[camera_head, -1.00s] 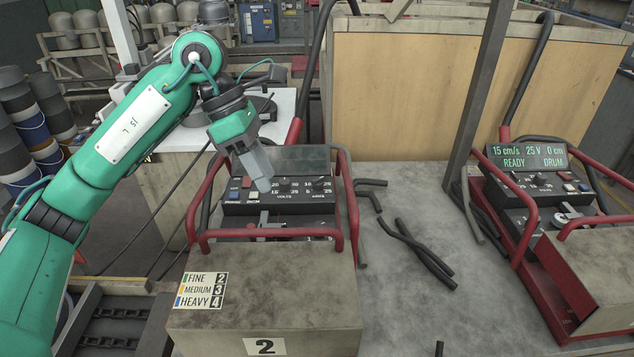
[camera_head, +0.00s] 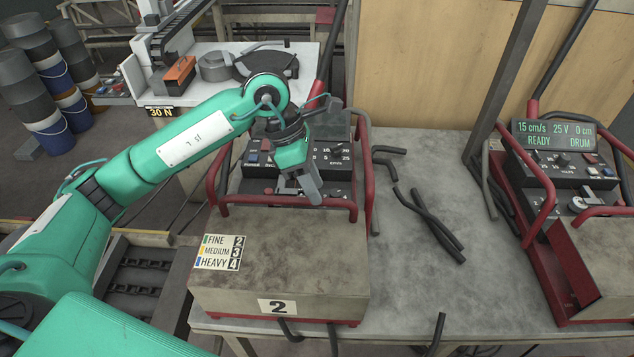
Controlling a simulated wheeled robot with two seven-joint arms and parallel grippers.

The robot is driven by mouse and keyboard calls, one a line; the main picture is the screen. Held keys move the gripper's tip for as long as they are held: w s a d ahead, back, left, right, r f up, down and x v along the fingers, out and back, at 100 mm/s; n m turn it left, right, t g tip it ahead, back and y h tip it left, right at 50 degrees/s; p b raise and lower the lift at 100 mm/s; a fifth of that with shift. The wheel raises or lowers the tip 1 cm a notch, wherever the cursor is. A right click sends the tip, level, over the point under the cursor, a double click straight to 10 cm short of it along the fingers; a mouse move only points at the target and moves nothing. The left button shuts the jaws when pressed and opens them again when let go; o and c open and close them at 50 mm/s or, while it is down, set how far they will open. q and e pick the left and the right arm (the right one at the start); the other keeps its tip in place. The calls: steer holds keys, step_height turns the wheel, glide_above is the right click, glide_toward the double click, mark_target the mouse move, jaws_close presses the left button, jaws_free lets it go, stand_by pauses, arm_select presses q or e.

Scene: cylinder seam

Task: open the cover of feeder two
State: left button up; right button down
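Feeder two (camera_head: 275,262) is a worn beige box with a red base and red tube frame, marked "2". Its cover is the closed beige top and front; a FINE/MEDIUM/HEAVY label (camera_head: 220,252) is on it. A black control panel (camera_head: 330,155) with knobs stands behind the box. My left gripper (camera_head: 308,197) points down at the back edge of the cover, by the red front bar. Its fingers look close together, but I cannot tell whether they hold anything. The arm hides part of the panel. My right gripper is not in view.
A second feeder (camera_head: 600,250) with a lit display reading READY and DRUM (camera_head: 555,135) stands at the right. Black rods (camera_head: 430,225) lie on the grey table (camera_head: 400,290) between the feeders. A dark post (camera_head: 505,85) rises behind. Barrels stand far left.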

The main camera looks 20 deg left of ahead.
arm_select(q)
steer(key=shift+x, duration=1.1)
